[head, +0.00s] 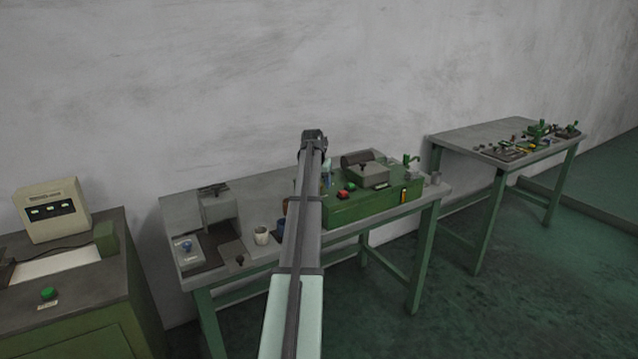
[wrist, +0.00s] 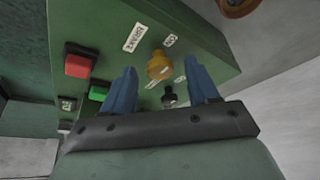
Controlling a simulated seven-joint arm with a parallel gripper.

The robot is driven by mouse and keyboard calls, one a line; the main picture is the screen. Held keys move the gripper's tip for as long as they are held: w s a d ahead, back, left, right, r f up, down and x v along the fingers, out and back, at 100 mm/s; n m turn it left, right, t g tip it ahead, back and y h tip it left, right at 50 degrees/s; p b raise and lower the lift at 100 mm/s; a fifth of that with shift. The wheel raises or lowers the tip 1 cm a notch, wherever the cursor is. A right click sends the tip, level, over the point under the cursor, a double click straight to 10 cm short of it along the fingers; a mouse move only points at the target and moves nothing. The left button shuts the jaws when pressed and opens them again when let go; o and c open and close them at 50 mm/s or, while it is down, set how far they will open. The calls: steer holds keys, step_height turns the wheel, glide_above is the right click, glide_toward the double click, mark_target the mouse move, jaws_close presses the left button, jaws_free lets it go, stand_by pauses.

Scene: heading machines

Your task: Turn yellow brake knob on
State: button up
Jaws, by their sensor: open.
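The yellow brake knob (wrist: 158,66) sits on the face of a green machine box (wrist: 120,20), beside white labels that read BRAKE and ON. My gripper (wrist: 162,70) is open, with its two blue fingers on either side of the knob in the wrist view. No contact shows, and I cannot tell how far the fingertips are from the panel. In the head view my gripper (head: 313,136) appears at the end of the raised arm, in front of the wall and by the green machine box (head: 370,206). The arm covers part of that box, and I cannot make out the knob there.
A black knob (wrist: 169,98) lies just below the yellow one. A red button (wrist: 78,66) and a green button (wrist: 98,91) are to its left. Another bench (head: 480,132) stands at right.

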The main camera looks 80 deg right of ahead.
steer(key=v, duration=1.3)
steer(key=shift+a+r, duration=0.2)
steer(key=shift+r, duration=0.1)
